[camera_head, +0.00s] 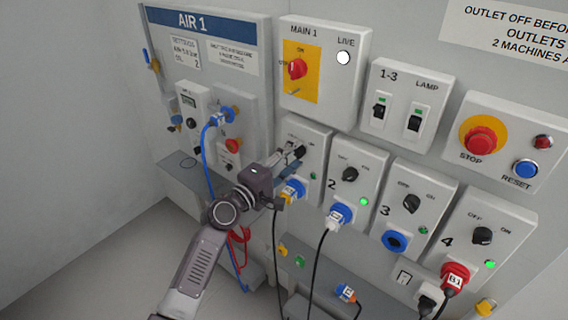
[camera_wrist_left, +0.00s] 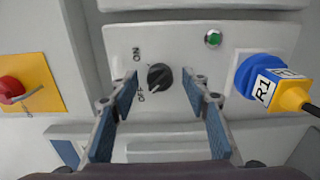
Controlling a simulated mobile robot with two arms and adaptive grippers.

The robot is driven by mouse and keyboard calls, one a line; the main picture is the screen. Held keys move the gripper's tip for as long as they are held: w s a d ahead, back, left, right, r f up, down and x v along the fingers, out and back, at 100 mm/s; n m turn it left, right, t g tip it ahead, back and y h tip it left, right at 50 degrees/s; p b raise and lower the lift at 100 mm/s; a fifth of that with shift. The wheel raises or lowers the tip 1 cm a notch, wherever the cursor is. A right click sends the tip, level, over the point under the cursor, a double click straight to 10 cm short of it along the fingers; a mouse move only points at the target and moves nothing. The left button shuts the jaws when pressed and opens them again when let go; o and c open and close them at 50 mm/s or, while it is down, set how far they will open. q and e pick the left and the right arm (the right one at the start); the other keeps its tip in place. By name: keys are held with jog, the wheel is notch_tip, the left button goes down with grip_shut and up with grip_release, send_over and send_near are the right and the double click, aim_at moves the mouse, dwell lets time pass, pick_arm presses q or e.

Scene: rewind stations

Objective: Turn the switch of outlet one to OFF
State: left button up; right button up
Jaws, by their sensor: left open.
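Outlet one's panel (camera_head: 311,139) is partly covered by my left gripper (camera_head: 290,155) in the head view. In the left wrist view the black rotary switch (camera_wrist_left: 159,77) shows on the panel (camera_wrist_left: 120,45), beside the printed words ON and OFF. A pale mark on the switch seems to lie toward OFF, but I cannot be sure. My left gripper (camera_wrist_left: 159,88) is open, one finger on each side of the switch; contact is not visible. My right gripper is not in view.
Outlet two (camera_head: 349,175), outlet three (camera_head: 411,203) and outlet four (camera_head: 482,236) stand to the right. The main panel (camera_head: 334,100) with its red switch is above. A blue hose (camera_head: 207,150) and black cables hang nearby.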

pick_arm(q)
jog(key=v, duration=1.2)
jog(key=shift+w+d, duration=0.1)
